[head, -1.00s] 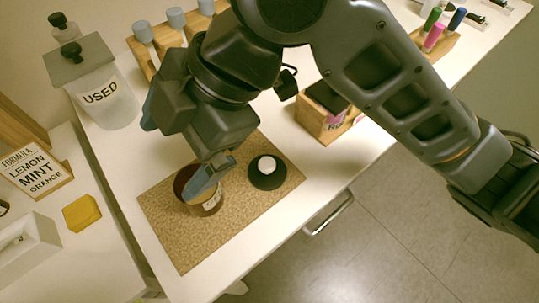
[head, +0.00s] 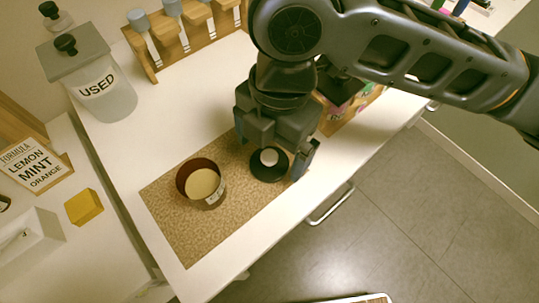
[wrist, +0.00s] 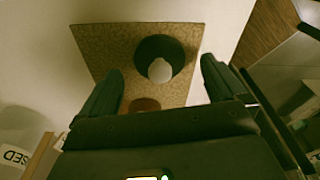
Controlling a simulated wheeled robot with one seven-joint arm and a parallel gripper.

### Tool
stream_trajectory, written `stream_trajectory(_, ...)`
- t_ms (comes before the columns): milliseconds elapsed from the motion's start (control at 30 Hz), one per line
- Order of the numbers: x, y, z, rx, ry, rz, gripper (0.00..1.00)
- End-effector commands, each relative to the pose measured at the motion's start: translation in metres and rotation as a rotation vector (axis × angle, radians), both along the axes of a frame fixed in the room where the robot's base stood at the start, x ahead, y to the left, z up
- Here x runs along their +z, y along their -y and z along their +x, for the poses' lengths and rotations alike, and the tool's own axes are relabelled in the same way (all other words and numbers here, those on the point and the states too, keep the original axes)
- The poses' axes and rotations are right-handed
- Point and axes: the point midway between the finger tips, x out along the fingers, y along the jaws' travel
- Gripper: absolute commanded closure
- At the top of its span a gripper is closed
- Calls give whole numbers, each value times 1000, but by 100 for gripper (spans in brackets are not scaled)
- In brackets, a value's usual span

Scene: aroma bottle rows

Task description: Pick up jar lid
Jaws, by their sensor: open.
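The dark round jar lid (head: 268,164) with a pale knob lies on the right part of the cork mat (head: 187,240). It also shows in the wrist view (wrist: 178,50), knob up, ahead of and between my fingers. My gripper (head: 272,160) is open and empty, pointing down over the lid with a finger on either side of it. I cannot tell how high the fingertips are above the mat. The open jar (head: 205,186), amber with a pale filling, stands on the mat to the left of the lid. Its dark brown edge shows partly hidden in the wrist view.
A white container labelled USED (head: 98,92) stands at the back left. A wooden rack (head: 185,42) with grey-topped bottles is behind the mat. A wooden box (head: 345,105) is close behind my gripper. A yellow block (head: 84,206) and the formula card (head: 33,166) are at left.

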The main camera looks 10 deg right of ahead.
Motion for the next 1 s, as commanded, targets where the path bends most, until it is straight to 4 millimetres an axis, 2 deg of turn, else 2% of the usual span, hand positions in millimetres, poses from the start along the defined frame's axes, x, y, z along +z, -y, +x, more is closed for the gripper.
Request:
stream_trajectory(167, -17, -2, -2, 0, -1, 1, 3)
stream_trajectory(400, -18, -2, -1, 0, 1, 1, 3)
stream_trajectory(1000, -18, -2, -1, 0, 1, 1, 59)
